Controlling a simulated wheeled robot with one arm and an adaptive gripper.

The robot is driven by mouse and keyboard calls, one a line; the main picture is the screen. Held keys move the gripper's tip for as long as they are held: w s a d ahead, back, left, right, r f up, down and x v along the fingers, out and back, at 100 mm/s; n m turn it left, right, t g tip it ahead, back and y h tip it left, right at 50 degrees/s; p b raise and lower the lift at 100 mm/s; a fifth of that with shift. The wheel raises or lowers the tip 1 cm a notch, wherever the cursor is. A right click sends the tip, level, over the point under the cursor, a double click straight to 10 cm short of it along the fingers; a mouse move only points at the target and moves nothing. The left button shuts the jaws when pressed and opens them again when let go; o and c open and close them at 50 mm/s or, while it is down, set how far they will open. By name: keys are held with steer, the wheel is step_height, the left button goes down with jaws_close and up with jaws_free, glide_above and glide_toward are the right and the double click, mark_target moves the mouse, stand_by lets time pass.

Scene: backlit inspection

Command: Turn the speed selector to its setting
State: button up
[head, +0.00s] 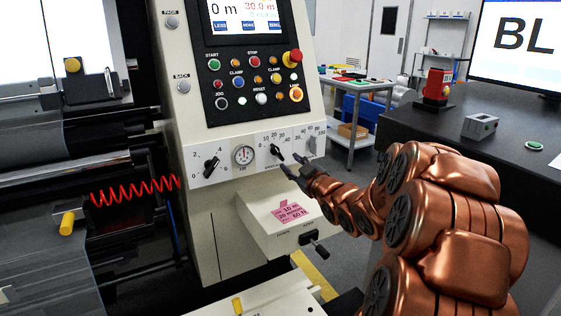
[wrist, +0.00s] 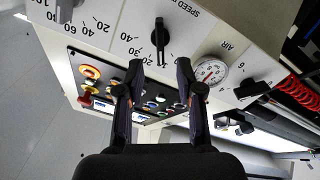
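The speed selector is a black pointer knob (head: 277,152) on the white lower strip of the machine's control panel. In the wrist view the knob (wrist: 159,38) sits under the word SPEED, its long bar running up and down the picture, one end toward the 20 mark. My gripper (head: 291,164) is just right of and below the knob in the head view. In the wrist view my gripper (wrist: 160,72) is open and empty, its two fingertips on either side below the knob. They look apart from it; the exact gap is hard to tell.
A pressure gauge (head: 243,155) and another black knob (head: 211,167) are left of the selector. Several buttons (head: 253,81) are above. A pink note (head: 291,212) with small figures lies on a ledge below. A dark counter (head: 440,125) stands at right.

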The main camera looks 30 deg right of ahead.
mark_target(280, 154)
steer(key=shift+w+d, duration=0.15)
steer(key=shift+w, duration=1.65)
steer(key=shift+w+d, duration=0.1)
steer(key=shift+w, duration=1.7)
steer(key=shift+c, duration=0.3)
jaws_close()
